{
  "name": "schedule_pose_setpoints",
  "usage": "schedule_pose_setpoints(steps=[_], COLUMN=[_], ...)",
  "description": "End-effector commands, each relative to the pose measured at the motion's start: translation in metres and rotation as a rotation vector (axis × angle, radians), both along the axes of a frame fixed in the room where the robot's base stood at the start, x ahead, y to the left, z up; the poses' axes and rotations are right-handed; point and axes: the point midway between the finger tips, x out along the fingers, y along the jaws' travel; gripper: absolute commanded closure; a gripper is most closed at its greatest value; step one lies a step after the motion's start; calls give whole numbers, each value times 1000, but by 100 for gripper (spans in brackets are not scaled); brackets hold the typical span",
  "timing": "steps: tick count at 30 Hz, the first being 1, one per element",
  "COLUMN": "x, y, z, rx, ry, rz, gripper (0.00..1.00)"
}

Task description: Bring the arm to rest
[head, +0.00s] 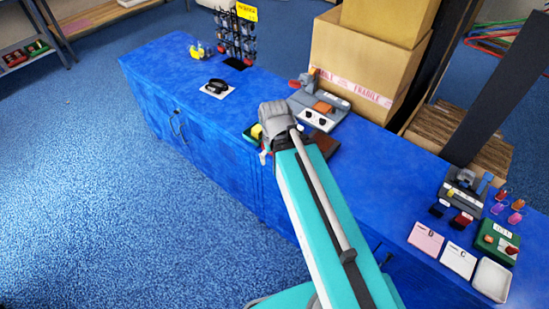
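My arm, teal and white, reaches from the bottom of the head view up over the blue counter (178,88). It ends in a grey joint above the counter's middle, near its front edge. My gripper (265,154) is mostly hidden at that end; only small red and white bits show low beside the joint. Its fingers cannot be made out, nor whether they hold anything. A yellow item (257,131) shows just left of the grey joint, partly hidden.
Large cartons (370,62) stand at the back of the counter. A grey device (320,104) sits before them. A keyring rack (237,38) and a black ring-shaped item (216,85) are at the left. Cards, a white tray (491,280) and small tags crowd the right end. Blue floor is clear at left.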

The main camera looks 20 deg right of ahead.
Motion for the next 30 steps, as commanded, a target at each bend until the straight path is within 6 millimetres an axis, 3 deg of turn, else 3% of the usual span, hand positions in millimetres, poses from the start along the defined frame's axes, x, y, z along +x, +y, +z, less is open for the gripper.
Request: schedule_pose_setpoints(steps=[8,18,30], x=[1,1,1], y=[0,0,0], z=[2,29,29], rx=[0,-1,-1], ry=[0,0,0], rz=[2,3,4], gripper=[13,13,13])
